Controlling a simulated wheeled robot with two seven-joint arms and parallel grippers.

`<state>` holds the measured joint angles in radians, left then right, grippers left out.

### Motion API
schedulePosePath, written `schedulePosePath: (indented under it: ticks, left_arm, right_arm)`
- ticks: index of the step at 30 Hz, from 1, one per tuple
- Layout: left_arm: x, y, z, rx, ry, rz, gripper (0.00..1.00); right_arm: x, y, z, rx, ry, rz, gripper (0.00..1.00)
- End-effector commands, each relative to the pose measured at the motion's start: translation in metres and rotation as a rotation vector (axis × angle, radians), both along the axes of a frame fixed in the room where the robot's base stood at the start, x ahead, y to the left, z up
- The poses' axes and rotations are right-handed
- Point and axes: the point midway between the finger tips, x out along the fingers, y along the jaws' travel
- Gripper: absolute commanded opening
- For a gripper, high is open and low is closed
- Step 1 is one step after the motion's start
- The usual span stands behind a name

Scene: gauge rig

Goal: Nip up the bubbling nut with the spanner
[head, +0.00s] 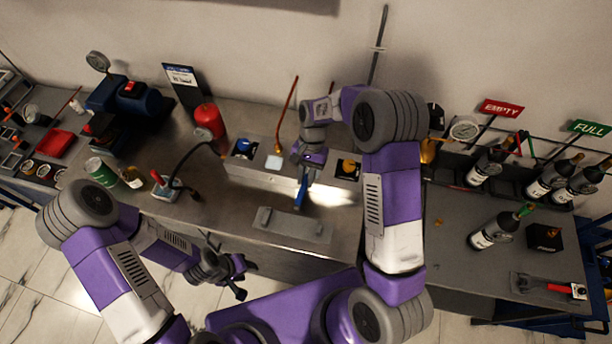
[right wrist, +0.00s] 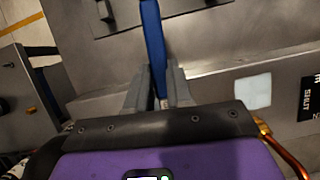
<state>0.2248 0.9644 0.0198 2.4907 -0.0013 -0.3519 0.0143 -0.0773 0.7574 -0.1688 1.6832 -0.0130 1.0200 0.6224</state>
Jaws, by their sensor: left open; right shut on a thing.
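My right gripper (head: 304,180) is shut on a blue-handled tool, the spanner (head: 299,196), in front of the steel gauge rig (head: 262,172). In the right wrist view the blue spanner (right wrist: 152,45) runs up from between the fingers (right wrist: 157,90) and out of the top edge; its working end is not visible. A brass nut (right wrist: 262,128) on a copper pipe (right wrist: 288,157) shows at the right, apart from the fingers. The copper pipe (head: 286,115) also rises behind the rig in the head view. I see no bubbles. My left gripper (head: 238,280) is open and empty, low before the bench.
A flat steel plate with small posts (head: 292,226) lies in front of the rig. A red bottle (head: 209,119) and a blue machine (head: 128,104) stand left. Several dark bottles (head: 493,232) and EMPTY (head: 501,108) and FULL (head: 590,128) signs are right. Bench between plate and bottles is fairly clear.

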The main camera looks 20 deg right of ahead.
Motion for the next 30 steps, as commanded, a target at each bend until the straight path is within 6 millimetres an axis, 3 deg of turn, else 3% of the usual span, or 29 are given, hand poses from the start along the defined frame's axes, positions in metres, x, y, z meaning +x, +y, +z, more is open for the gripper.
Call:
schedulePosePath:
  ticks: [14, 30]
  left_arm:
    - [0.000, 0.000, 0.000, 0.000, 0.000, 0.000, 0.43]
    - [0.000, 0.000, 0.002, 0.000, 0.000, 0.000, 0.43]
  right_arm:
    - [0.001, 0.001, 0.000, 0.000, 0.000, -0.010, 0.00]
    - [0.015, 0.016, 0.000, 0.001, 0.000, -0.204, 0.00]
